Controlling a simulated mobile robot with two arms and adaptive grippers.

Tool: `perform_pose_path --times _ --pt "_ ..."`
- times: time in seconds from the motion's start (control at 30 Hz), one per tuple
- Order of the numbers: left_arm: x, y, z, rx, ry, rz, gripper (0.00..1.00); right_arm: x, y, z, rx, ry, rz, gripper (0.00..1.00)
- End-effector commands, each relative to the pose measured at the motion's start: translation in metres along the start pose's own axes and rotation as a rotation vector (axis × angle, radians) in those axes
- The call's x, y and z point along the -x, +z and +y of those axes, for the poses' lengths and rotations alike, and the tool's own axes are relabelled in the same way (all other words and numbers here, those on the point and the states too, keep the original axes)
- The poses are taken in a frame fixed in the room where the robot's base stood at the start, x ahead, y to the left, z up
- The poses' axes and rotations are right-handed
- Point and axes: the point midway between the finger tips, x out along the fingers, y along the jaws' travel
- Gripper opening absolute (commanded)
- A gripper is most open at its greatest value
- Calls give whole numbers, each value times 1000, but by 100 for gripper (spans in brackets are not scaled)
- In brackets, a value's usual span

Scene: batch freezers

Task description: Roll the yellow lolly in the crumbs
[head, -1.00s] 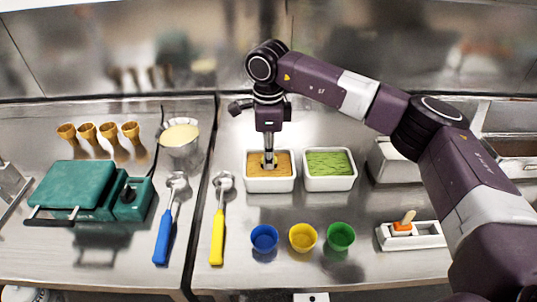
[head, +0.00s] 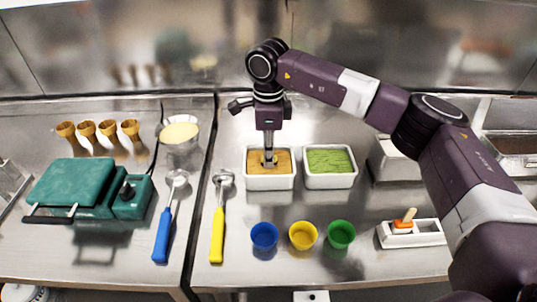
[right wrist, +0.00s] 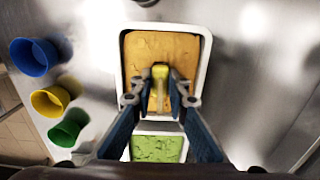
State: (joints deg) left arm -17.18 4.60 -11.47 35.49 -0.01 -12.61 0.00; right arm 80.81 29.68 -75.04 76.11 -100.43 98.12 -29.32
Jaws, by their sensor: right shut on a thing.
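My right gripper (head: 269,160) points straight down over the white tub (head: 270,184) with a tan-orange fill, which appears to be the crumbs (head: 284,160). It is shut on the yellow lolly (right wrist: 160,72), seen between the fingertips in the right wrist view. The lolly is at the fill, near the middle of the tub. The fingers hide part of it, and I cannot tell how deep it sits. My left gripper is not in view.
A tub of green fill (head: 330,160) stands close on the right. Blue (head: 264,236), yellow (head: 303,236) and green (head: 341,234) cups stand in front. An orange lolly (head: 403,226) stands in a white holder (head: 430,232). Scoops (head: 218,235) lie to the left.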

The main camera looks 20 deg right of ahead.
Motion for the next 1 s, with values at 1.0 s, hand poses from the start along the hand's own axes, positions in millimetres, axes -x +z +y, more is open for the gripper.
perform_pose_path --times 1.0 --pt "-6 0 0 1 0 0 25 0 13 0 1 0 0 0"
